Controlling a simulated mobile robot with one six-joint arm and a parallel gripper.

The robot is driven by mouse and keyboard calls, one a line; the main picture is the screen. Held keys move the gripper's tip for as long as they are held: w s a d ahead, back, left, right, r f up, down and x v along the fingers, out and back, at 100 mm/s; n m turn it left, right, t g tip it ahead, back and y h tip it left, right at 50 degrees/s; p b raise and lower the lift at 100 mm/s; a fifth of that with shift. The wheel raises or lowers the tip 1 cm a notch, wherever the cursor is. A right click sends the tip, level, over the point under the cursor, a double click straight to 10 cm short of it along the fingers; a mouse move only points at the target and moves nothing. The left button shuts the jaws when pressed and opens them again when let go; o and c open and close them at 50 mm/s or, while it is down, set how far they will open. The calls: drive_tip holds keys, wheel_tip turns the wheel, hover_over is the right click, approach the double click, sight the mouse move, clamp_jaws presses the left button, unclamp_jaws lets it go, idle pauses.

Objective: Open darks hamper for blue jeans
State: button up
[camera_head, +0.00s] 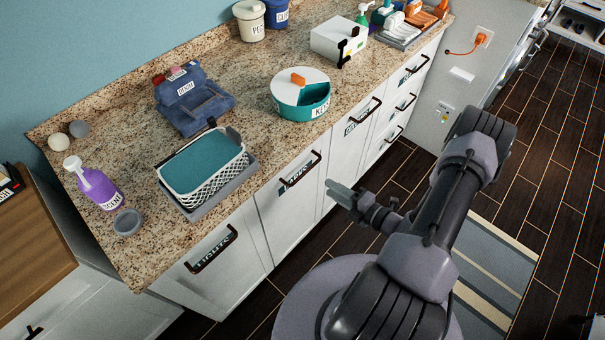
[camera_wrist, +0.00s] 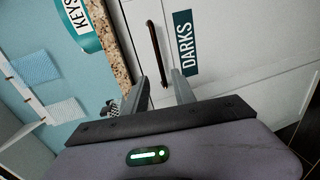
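The darks hamper front (camera_head: 285,220) is a white panel below the counter, shut flush with its neighbours. Its dark bar handle (camera_head: 301,171) shows near the top edge. In the wrist view the handle (camera_wrist: 154,42) runs beside a teal DARKS label (camera_wrist: 184,43). My gripper (camera_head: 335,188) is in front of this panel, to the right of the handle in the head view. In the wrist view its fingers (camera_wrist: 158,82) are apart and empty, with the handle ahead of them and not gripped.
The LIGHTS front (camera_head: 245,262) is shut at left; more fronts with handles are at right. The counter (camera_head: 110,245) holds a white basket (camera_head: 205,178), a purple bottle (camera_head: 97,186) and a teal KEYS container (camera_head: 287,108). Dark floor and a striped rug (camera_head: 490,265) lie at right.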

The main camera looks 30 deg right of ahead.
sight(304, 172)
drive_tip(key=b+x, duration=0.2)
drive_tip(key=x, duration=1)
drive_tip(key=shift+a, duration=0.1)
clamp_jaws()
idle(0.8)
